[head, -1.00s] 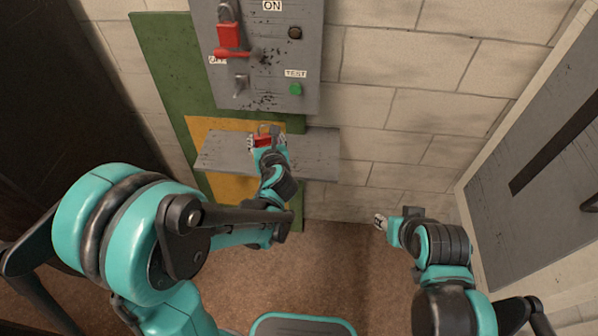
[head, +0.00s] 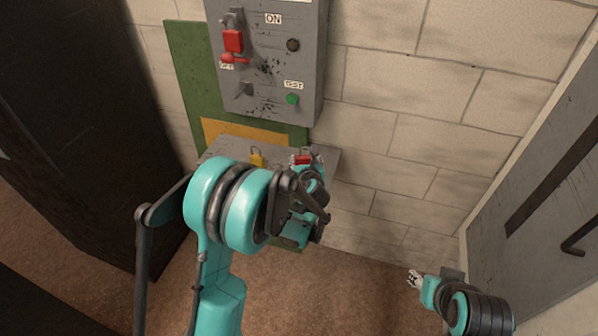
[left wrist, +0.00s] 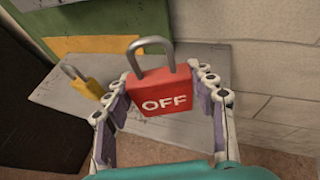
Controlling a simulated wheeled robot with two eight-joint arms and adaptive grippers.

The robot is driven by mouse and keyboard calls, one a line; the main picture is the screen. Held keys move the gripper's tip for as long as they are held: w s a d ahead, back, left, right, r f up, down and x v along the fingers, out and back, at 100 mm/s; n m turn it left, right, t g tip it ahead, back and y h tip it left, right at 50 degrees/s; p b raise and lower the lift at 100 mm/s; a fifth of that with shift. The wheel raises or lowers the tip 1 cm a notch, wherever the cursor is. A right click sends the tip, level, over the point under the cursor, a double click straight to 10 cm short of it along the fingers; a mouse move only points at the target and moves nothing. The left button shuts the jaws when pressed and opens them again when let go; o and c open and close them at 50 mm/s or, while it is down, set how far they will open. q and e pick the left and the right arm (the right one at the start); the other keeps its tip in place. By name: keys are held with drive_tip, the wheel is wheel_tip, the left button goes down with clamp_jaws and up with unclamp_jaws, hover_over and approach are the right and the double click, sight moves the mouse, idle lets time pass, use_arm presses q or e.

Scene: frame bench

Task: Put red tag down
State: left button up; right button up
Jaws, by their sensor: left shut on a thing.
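The red tag (left wrist: 160,92) is a red padlock-shaped block with a grey shackle and "OFF" in white on its face. It stands upright between the fingers of my left gripper (left wrist: 163,95), which is shut on it. In the head view the red tag (head: 303,160) shows small at the left gripper (head: 306,160), over the right part of the grey shelf (head: 331,158). I cannot tell whether its base touches the shelf. My right gripper (head: 413,279) is apart at the lower right, too small to tell open or shut.
Above is a grey switch panel (head: 265,60) with a red lever (head: 233,42) and green TEST button (head: 292,99). A grey door (head: 540,190) is at the right.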

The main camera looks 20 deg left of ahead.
sight(301, 158)
use_arm(q)
drive_tip(key=shift+w+a+f+b, duration=0.2)
drive_tip(key=shift+w+a+f, duration=0.3)
drive_tip(key=shift+w, duration=0.1)
drive_tip(key=shift+w+a+f+b, duration=0.15)
drive_tip(key=shift+w+a+f, duration=0.3)
drive_tip(key=shift+w, duration=0.15)
drive_tip(key=shift+f+b, duration=1)
drive_tip(key=shift+f, duration=0.9)
drive_tip(key=shift+f, duration=0.15)
drive_tip(key=o, duration=1.1)
drive_tip(key=shift+o, duration=0.2)
